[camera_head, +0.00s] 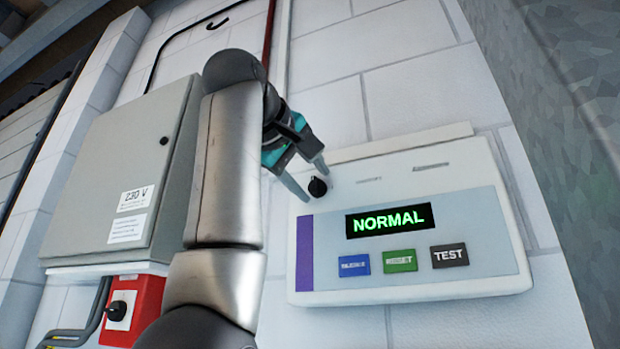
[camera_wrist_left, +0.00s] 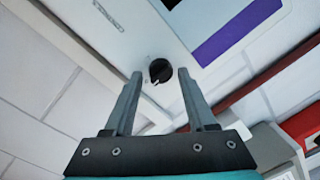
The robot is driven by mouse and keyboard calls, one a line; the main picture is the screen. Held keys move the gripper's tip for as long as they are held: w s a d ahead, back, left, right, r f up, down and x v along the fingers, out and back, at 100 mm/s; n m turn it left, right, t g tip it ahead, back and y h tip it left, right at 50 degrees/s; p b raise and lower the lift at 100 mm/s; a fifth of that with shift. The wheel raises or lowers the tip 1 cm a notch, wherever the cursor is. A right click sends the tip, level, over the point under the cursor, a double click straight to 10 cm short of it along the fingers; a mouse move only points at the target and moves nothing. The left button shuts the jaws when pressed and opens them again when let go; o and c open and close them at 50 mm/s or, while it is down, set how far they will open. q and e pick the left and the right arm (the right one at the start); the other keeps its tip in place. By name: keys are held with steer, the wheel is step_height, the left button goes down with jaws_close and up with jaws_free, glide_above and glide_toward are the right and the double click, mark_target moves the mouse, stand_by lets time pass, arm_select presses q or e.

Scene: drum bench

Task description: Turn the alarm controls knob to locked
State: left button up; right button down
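The alarm control panel (camera_head: 480,230) is a white box on the wall, with a green NORMAL display (camera_head: 388,220). Its small black knob (camera_head: 318,187) sits at the panel's upper left. In the left wrist view the knob (camera_wrist_left: 160,70) shows a white pointer mark and lies just beyond the fingertips, centred between them. My left gripper (camera_head: 315,184) is open at the knob, one finger on either side in the head view; it also shows open in the left wrist view (camera_wrist_left: 162,80). I cannot tell whether a finger touches it. My right gripper is not in view.
Blue, green and black TEST buttons (camera_head: 450,255) line the panel's lower part. A grey 230 V cabinet (camera_head: 135,160) hangs at left, above a red switch box (camera_head: 134,308). A red pipe (camera_head: 268,35) runs up the wall. A grey mottled surface (camera_head: 560,110) stands at right.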

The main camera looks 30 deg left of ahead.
arm_select(q)
steer(key=shift+o, duration=0.6)
steer(key=shift+f, duration=0.1)
steer(key=shift+s, duration=0.15)
steer(key=s+d+r+b, duration=0.1)
steer(key=s+b, duration=0.4)
steer(key=s, duration=0.9)
steer(key=shift+s+r, duration=0.2)
steer(key=shift+s, duration=0.2)
